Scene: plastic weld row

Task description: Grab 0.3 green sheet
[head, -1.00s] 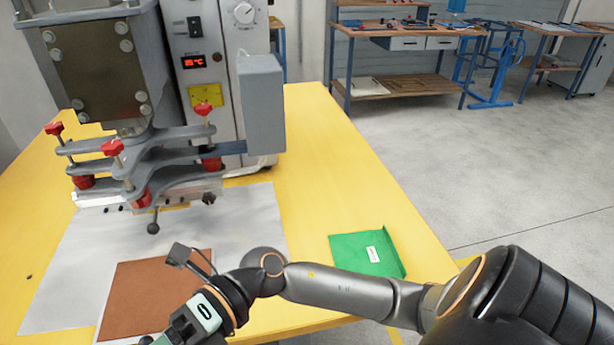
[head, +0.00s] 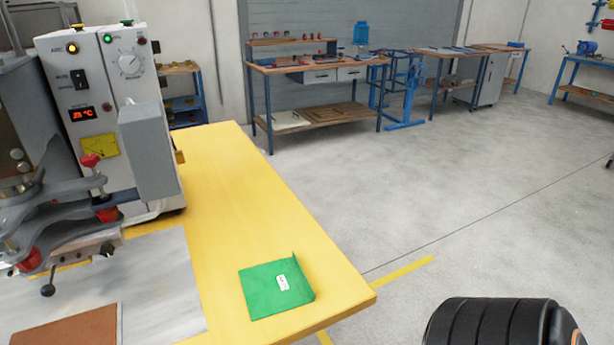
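The green sheet (head: 268,293) lies flat near the right front corner of the yellow table (head: 240,205). Neither gripper shows in the head view now. Only a dark part of my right arm is at the bottom right, well apart from the sheet.
A grey welding machine (head: 150,150) with a control panel stands on the table's left. A grey-white mat (head: 165,275) and a brown sheet (head: 75,328) lie before it. The table around the green sheet is clear. Workbenches (head: 320,70) stand far behind across open floor.

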